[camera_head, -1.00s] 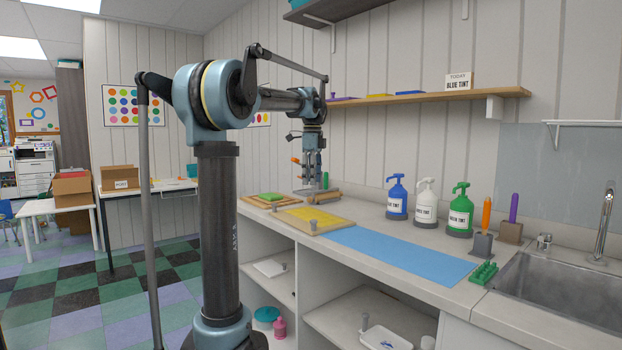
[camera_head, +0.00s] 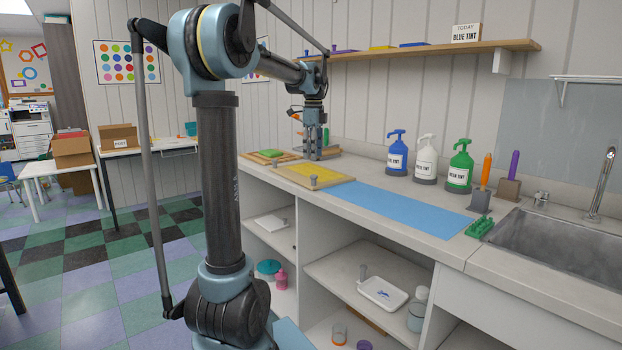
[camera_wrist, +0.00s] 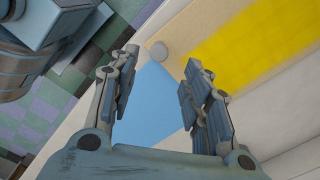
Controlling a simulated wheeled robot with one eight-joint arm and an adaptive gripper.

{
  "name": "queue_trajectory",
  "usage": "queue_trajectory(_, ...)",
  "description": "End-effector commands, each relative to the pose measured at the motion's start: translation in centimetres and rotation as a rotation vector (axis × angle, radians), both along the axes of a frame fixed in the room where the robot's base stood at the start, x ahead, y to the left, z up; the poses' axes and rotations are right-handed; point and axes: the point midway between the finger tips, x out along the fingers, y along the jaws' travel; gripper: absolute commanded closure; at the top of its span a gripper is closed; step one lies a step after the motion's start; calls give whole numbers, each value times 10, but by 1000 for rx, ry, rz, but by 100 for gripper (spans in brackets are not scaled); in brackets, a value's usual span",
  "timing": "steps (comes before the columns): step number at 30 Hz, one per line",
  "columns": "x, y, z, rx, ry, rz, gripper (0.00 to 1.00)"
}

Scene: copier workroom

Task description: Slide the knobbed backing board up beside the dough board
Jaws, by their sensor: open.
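The knobbed backing board (camera_head: 335,184) lies flat on the counter, a tan board with a yellow sheet (camera_head: 318,173) on it. My gripper (camera_head: 315,158) points down above the counter, open and empty.
A blue mat (camera_head: 400,207) lies right of the backing board. Blue (camera_head: 396,158), white (camera_head: 426,162) and green (camera_head: 460,168) pump bottles stand behind it. A wooden shelf (camera_head: 430,47) hangs above. The sink (camera_head: 560,240) is at the right.

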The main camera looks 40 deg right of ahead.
Motion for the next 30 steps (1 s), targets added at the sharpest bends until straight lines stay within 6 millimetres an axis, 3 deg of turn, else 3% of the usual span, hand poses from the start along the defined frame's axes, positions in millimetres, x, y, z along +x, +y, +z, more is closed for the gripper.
queue_trajectory(16,0,0,-84,0,0,0,56)
queue_trajectory(22,0,0,-98,0,0,0,56)
queue_trajectory(30,0,0,-102,0,0,0,56)
